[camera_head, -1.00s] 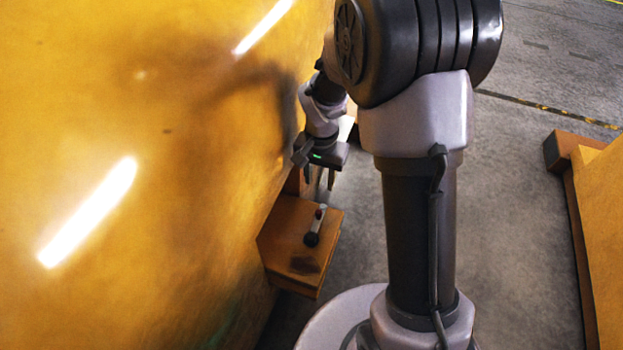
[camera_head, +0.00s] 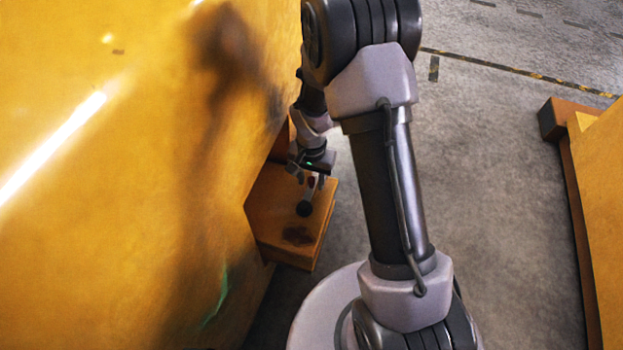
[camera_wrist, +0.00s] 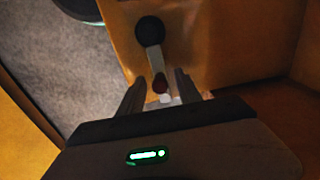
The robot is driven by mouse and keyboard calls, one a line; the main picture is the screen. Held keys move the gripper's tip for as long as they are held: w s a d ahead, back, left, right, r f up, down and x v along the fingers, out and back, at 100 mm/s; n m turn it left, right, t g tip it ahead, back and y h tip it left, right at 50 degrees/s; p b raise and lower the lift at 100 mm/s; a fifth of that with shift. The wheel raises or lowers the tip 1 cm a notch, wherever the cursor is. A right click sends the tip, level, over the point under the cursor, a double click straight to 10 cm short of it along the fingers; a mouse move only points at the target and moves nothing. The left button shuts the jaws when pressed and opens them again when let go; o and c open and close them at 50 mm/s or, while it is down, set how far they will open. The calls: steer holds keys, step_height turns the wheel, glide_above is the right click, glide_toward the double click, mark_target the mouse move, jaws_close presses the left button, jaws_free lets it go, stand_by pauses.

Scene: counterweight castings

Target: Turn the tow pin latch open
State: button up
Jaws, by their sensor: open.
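The tow pin latch (camera_head: 304,208) is a small lever with a black round knob on top of an orange-yellow block (camera_head: 322,228). In the wrist view the latch (camera_wrist: 150,32) shows its black knob, a pale metal arm and a dark red part near my fingers. My gripper (camera_head: 311,182) is open at the far end of the latch. In the wrist view my gripper (camera_wrist: 158,88) has one finger on each side of the red end of the lever. I cannot tell whether a finger touches it. The lever's base is partly hidden by my gripper body.
A large yellow casting (camera_head: 130,150) rises close on the left, beside the block. Another yellow casting (camera_head: 603,200) with a brown edge stands at the right. Grey concrete floor (camera_head: 480,180) lies open between them. A dark stain marks the block's near side.

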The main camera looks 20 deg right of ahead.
jaws_close()
stand_by(1.3)
